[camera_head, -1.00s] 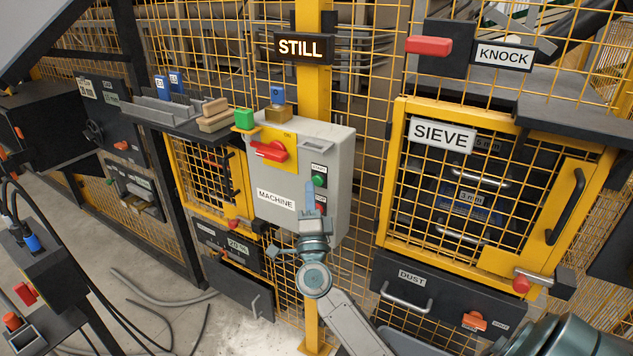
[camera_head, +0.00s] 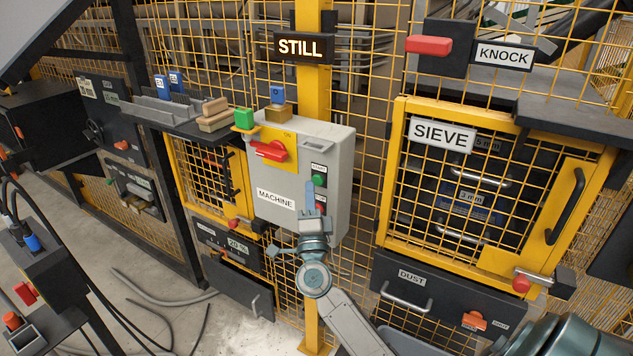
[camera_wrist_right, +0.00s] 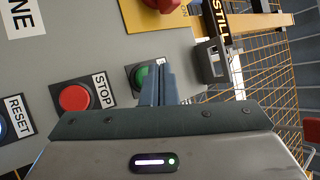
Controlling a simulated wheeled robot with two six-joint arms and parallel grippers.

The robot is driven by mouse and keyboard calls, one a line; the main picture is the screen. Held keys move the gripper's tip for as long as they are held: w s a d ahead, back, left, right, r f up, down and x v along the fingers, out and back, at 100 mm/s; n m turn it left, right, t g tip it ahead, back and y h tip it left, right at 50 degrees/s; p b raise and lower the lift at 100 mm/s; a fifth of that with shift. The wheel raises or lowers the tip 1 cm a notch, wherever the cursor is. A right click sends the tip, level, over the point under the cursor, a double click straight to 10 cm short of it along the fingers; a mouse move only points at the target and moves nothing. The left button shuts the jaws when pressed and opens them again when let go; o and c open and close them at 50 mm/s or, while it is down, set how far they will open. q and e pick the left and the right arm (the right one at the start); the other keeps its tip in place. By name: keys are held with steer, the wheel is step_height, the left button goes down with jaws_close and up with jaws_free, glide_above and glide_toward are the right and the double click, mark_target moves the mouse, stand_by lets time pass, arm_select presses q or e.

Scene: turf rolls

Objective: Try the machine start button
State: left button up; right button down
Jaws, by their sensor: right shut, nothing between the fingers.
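The grey machine box (camera_head: 338,210) carries a MACHINE label, a red rotary handle (camera_head: 270,151) on a yellow plate, and a green start button (camera_head: 319,180) under a START label. The start button also shows in the right wrist view (camera_wrist_right: 142,77), partly hidden by the fingers. My right gripper (camera_head: 310,187) is shut and empty, its fingertips at or just in front of the start button; contact cannot be told. It also shows in the right wrist view (camera_wrist_right: 158,84). A red stop button (camera_wrist_right: 74,98) lies left of it there. My left gripper is not in view.
A blue reset button (camera_wrist_right: 2,128) is at the wrist view's left edge. A lit sign (camera_head: 301,48) reads STILL above the box. A small grey bracket (camera_wrist_right: 211,62) sticks out near my fingers. The yellow sieve door (camera_head: 394,185) stands to the right.

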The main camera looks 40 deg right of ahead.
steer(key=shift+d, duration=0.1)
stand_by(0.7)
steer(key=shift+w+d, duration=0.15)
steer(key=shift+d, duration=0.2)
steer(key=shift+w+d+p, duration=0.15)
steer(key=shift+d+p, duration=0.2)
steer(key=shift+p, duration=0.05)
stand_by(0.6)
steer(key=shift+a, duration=0.1)
steer(key=shift+s+a, duration=0.3)
steer(key=shift+a, duration=0.4)
steer(key=a, duration=0.1)
steer(key=s+a, duration=0.1)
steer(key=a, duration=0.1)
steer(key=s+a, duration=0.1)
steer(key=shift+a, duration=0.3)
stand_by(1.0)
